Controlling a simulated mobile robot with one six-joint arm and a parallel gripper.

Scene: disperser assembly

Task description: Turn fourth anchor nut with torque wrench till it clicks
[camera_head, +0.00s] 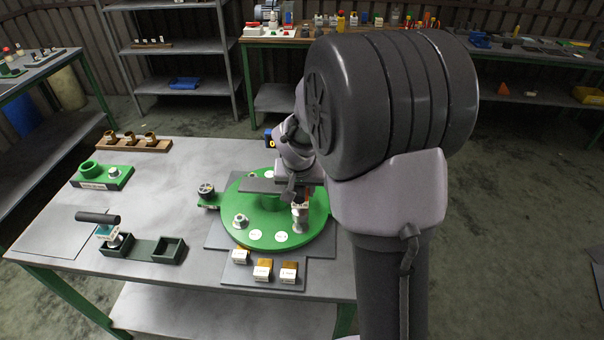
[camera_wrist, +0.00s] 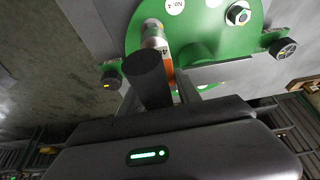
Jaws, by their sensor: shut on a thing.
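The round green plate (camera_head: 272,240) lies on the table and also fills the upper part of the wrist view (camera_wrist: 205,45). My gripper (camera_wrist: 160,97) is shut on the torque wrench, whose black handle (camera_wrist: 150,78) points toward the wrist camera. The wrench's silver end (camera_wrist: 152,30) and an orange-and-white part marked 4 are at the plate's edge; in the head view the wrench (camera_head: 300,211) stands at the plate's right side. The nut under it is hidden, and I cannot tell whether it is seated. Another anchor nut (camera_head: 240,221) shows on the plate, also in the wrist view (camera_wrist: 238,13).
Small labelled blocks (camera_head: 262,270) stand in front of the plate. A black-handled tool (camera_head: 98,218) stands in a dark green tray (camera_head: 143,248) at left. A green holder (camera_head: 102,178) and a wooden rack (camera_head: 134,144) are behind. A wheeled clamp (camera_head: 206,191) sits at the plate's left.

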